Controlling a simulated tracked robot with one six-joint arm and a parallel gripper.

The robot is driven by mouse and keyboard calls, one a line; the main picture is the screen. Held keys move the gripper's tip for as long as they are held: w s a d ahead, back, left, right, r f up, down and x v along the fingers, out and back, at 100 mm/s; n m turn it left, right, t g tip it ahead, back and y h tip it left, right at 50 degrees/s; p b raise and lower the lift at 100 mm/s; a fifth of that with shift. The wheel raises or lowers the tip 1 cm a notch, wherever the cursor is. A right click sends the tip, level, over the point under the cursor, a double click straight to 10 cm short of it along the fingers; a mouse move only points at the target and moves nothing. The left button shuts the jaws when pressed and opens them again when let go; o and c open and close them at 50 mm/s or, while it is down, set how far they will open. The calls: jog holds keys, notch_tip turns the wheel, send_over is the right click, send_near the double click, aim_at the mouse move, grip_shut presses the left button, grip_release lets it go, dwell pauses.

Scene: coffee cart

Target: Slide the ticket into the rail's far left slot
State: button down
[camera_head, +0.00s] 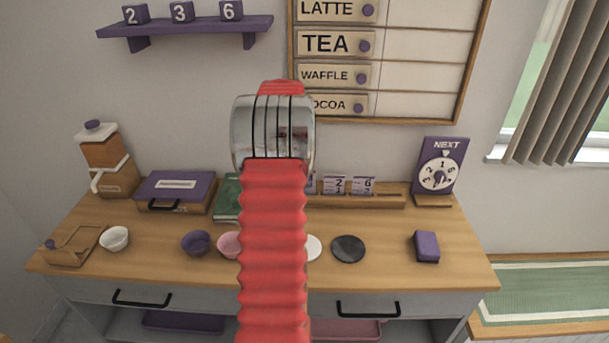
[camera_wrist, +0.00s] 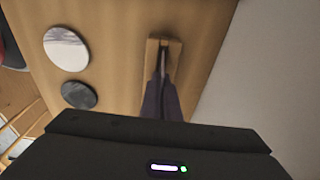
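The wooden rail (camera_head: 385,201) lies along the back of the counter with several small purple-and-white numbered tickets (camera_head: 362,186) standing in it. Its left part is hidden behind my arm. In the wrist view a narrow wooden block with a groove, which looks like an end of the rail (camera_wrist: 153,55), lies below my gripper (camera_wrist: 160,145). Dark purple-grey shapes (camera_wrist: 160,100) rise over it; I cannot tell whether they are fingers or tickets. In the head view my arm hides the gripper. I cannot make out which ticket is the task's, or whether one is held.
A NEXT dial sign (camera_head: 440,172) stands right of the rail, a green book (camera_head: 226,199) and purple-topped case (camera_head: 176,188) left of it. White (camera_wrist: 66,48) and black (camera_wrist: 78,95) discs lie in front. A menu board (camera_head: 425,75) hangs above.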

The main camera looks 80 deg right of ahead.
jog(key=shift+f, duration=0.6)
dwell(0.3)
jog(key=c, duration=1.9)
grip_release()
jog(key=shift+c, duration=0.2)
jog(key=r, duration=0.4)
jog(key=w+r, duration=0.1)
jog(key=r, duration=0.4)
jog(key=w+r, duration=0.1)
jog(key=r, duration=0.3)
jog(key=shift+a+r, duration=0.25)
jog(key=shift+r, duration=0.05)
